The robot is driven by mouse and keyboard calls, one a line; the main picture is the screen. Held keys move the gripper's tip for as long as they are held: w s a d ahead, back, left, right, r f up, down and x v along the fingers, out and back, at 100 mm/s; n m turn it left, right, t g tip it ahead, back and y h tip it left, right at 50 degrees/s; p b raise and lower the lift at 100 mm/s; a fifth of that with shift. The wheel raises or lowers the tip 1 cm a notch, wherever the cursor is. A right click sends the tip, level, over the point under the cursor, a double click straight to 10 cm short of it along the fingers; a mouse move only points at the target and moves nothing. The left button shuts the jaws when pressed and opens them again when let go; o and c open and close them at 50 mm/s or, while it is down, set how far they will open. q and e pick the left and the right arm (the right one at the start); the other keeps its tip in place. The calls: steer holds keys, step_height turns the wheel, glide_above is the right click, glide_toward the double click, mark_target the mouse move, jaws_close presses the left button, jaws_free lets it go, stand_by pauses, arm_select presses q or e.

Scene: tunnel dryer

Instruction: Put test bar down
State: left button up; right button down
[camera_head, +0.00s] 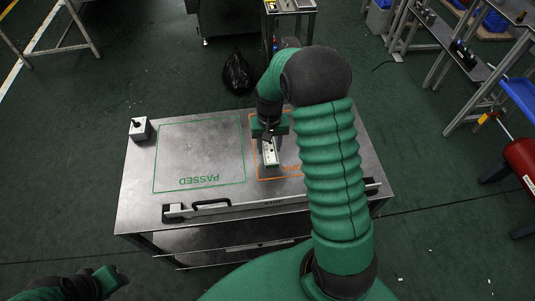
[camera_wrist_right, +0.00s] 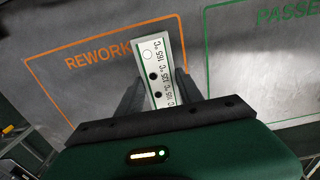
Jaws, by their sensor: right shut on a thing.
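The test bar is a narrow pale strip (camera_wrist_right: 161,62) with a green edge, dark and white dots and temperature markings such as 165 °C and 135 °C. My right gripper (camera_wrist_right: 160,88) is shut on it, with one finger on each side. In the head view, the bar (camera_head: 270,154) points toward the table's front, below my right gripper (camera_head: 268,137). It appears over the orange REWORK outline (camera_wrist_right: 62,102), near its left side in the head view. I cannot tell if it touches the table. My left gripper (camera_head: 102,283) is low at the left, its fingers unclear.
The metal table (camera_head: 138,185) has a green PASSED outline (camera_head: 198,118) left of the orange one, with bare surface inside. A long rail with a black handle (camera_head: 211,204) lies along the front edge.

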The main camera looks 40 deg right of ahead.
mark_target(269, 150)
steer(key=shift+s+a+f, duration=0.15)
steer(key=shift+s+a, duration=0.2)
step_height(269, 150, down, 4)
steer(key=shift+r, duration=0.25)
steer(key=shift+a, duration=0.1)
steer(key=c, duration=0.8)
jaws_free()
steer(key=shift+o, duration=0.2)
